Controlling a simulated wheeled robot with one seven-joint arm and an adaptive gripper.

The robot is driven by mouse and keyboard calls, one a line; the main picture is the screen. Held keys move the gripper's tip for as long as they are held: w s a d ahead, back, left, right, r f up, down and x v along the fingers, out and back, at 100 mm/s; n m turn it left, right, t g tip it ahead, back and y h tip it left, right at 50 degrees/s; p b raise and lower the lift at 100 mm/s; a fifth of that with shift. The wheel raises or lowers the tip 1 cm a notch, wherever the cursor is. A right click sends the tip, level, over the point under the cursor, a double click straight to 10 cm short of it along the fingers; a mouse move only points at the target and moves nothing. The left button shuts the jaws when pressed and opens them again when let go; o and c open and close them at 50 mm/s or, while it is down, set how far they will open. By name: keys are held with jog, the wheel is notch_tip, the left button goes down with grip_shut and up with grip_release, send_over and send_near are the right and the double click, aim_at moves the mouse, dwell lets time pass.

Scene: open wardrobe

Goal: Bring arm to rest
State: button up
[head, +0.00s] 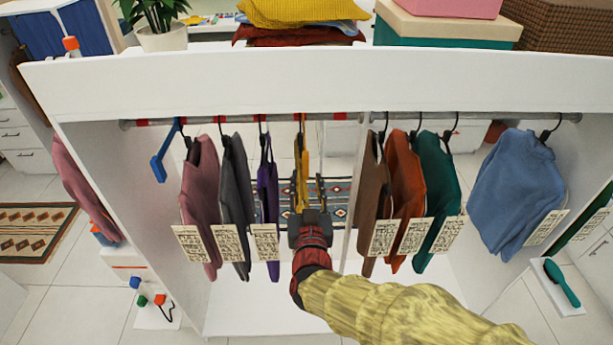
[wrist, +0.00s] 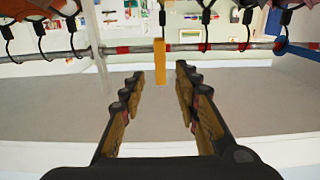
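My gripper (head: 309,186) reaches into the open wardrobe below the hanging rod (head: 225,121), in the gap between the left and right groups of clothes. In the wrist view my gripper (wrist: 160,74) has its two fingers spread apart with nothing held between them. A narrow yellow item (head: 301,165) hangs from the rod just beyond the fingers. It also shows in the wrist view (wrist: 159,62), in line with the gap between the fingertips. I cannot tell how far it is from them. My arm (head: 385,308) comes in from the lower right.
Pink (head: 200,190), grey (head: 236,185) and purple (head: 268,190) garments hang to the left. Brown (head: 369,190), orange (head: 404,180), teal (head: 437,175) and blue (head: 518,190) ones hang to the right. A blue hook-like piece (head: 165,155) hangs at the rod's left. An upright divider (head: 350,225) stands right of my gripper.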

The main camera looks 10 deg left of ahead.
dwell(0.4)
jog(key=s+a+f+n+g+y+b, duration=0.1)
jog(key=s+a+f+n+g, duration=0.1)
jog(key=s+f+g, duration=0.95)
jog(key=s+d+m+h+b, duration=0.1)
jog(key=s+d+b, duration=0.3)
jog(key=d, duration=0.7)
jog(key=s+d+m+h+b, duration=0.2)
jog(key=s+d+h+b, duration=0.1)
jog(key=d, duration=0.9)
jog(key=s+d+m+h+b, duration=0.2)
jog(key=s+d+b, duration=0.3)
jog(key=d, duration=0.7)
jog(key=shift+s+f, duration=0.35)
jog(key=shift+s, duration=0.4)
jog(key=shift+a, duration=0.1)
